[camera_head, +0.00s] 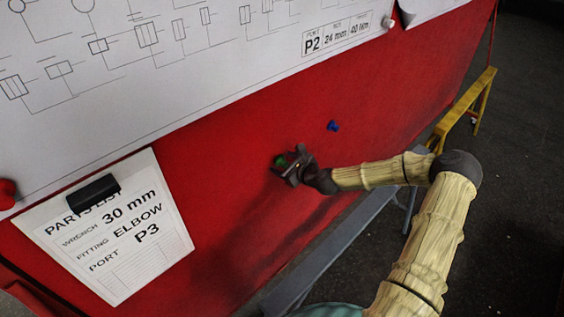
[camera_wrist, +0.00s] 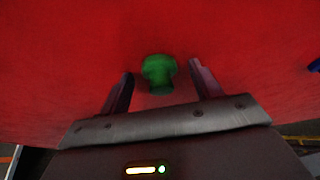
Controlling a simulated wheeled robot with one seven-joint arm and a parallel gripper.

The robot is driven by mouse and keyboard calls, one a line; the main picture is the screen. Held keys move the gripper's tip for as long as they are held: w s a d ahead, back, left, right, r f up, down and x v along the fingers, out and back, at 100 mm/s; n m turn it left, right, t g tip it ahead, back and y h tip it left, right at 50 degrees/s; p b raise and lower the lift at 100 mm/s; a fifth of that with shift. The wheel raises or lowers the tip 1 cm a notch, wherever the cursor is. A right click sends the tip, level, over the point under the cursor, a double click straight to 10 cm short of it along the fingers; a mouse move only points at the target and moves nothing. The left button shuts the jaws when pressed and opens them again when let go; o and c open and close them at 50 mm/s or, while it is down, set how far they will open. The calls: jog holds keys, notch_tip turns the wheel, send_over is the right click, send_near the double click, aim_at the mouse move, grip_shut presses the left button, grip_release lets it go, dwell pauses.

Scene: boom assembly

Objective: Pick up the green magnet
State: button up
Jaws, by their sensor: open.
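The green magnet (camera_wrist: 158,72) is on the red board, seen in the wrist view between and just beyond my open fingers. In the head view the green magnet (camera_head: 281,160) shows beside my gripper's fingers, partly hidden by them. My gripper (camera_head: 292,164) is close to the board, and in the wrist view its two fingers (camera_wrist: 160,80) stand apart on either side of the magnet. I see gaps between the magnet and both fingers.
A blue magnet (camera_head: 333,126) sits on the red board (camera_head: 240,215) right of my gripper. A parts list sheet (camera_head: 115,235) hangs under a black clip (camera_head: 93,193) at left. A large diagram sheet (camera_head: 200,75) covers the upper board. A yellow stand (camera_head: 463,112) is at right.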

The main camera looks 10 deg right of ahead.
jog(key=c, duration=1)
jog(key=shift+c, duration=0.2)
jog(key=shift+b, duration=0.3)
jog(key=shift+s+d+r+b, duration=0.1)
jog(key=shift+r+b, duration=0.1)
jog(key=shift+b, duration=0.15)
jog(key=r+b, duration=0.1)
jog(key=r, duration=0.1)
jog(key=r+b, duration=0.1)
jog(key=r, duration=0.1)
jog(key=r+b, duration=0.1)
jog(key=r, duration=0.1)
jog(key=shift+s+d+r, duration=0.2)
jog(key=shift+s+d, duration=0.05)
jog(key=shift+s, duration=0.05)
jog(key=s+d+b, duration=0.2)
jog(key=s+d, duration=0.3)
jog(key=s, duration=0.3)
jog(key=s+d+b, duration=0.2)
jog(key=s+d, duration=0.3)
jog(key=s, duration=0.3)
jog(key=shift+d+r, duration=0.15)
jog(key=shift+d, duration=0.1)
